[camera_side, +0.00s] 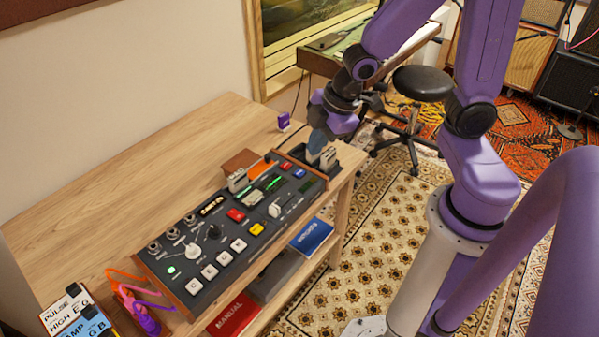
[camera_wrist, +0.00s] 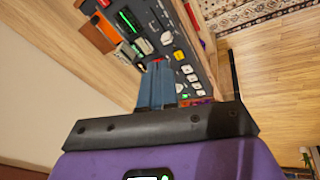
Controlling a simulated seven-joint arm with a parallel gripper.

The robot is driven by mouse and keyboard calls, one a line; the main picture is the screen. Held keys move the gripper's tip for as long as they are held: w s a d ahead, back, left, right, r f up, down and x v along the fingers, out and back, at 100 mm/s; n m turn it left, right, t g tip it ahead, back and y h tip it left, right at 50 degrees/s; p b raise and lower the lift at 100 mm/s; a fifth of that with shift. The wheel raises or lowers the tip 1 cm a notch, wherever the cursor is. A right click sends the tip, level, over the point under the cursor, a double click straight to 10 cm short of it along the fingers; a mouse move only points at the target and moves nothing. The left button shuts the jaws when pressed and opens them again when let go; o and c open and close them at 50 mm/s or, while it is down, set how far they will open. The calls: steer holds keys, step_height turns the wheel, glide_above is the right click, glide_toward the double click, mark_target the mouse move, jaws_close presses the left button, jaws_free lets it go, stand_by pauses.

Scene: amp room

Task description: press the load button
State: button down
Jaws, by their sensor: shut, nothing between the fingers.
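The control panel (camera_side: 215,240) lies on the wooden bench with its buttons facing up. It carries a red button (camera_side: 235,215), a yellow button (camera_side: 257,229), a blue button (camera_side: 299,173), another red button (camera_side: 286,165) and a row of white buttons (camera_side: 223,258). The labels are too small to read, so I cannot tell which is the load button. My gripper (camera_side: 318,145) is above the panel's right end, its blue fingers pointing down. In the wrist view the fingers (camera_wrist: 158,68) are together and empty, with the yellow button (camera_wrist: 178,55) beyond them.
A dark tray (camera_side: 341,157) with pale cards stands at the panel's right end. Cartridges (camera_side: 238,181) and an orange piece (camera_side: 260,167) stand along its back edge. Coloured cables (camera_side: 125,290) lie at the front left. A stool (camera_side: 422,83) stands behind.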

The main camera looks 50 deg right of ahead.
steer(key=w+d+f+n+t+y, duration=0.1)
steer(key=w+d+f, duration=0.1)
steer(key=w, duration=0.2)
steer(key=w+d+f+n, duration=0.1)
steer(key=w+d+f, duration=0.1)
steer(key=w+f, duration=0.15)
steer(key=n+t+y, duration=0.2)
steer(key=y, duration=0.2)
glide_above(303, 173)
steer(key=shift+d+f, duration=0.1)
steer(key=shift+f, duration=1.6)
steer(key=shift+f, duration=0.1)
steer(key=shift+w+f, duration=0.1)
steer(key=shift+f, duration=4.2)
steer(key=shift+f, duration=0.1)
steer(key=shift+f, duration=0.35)
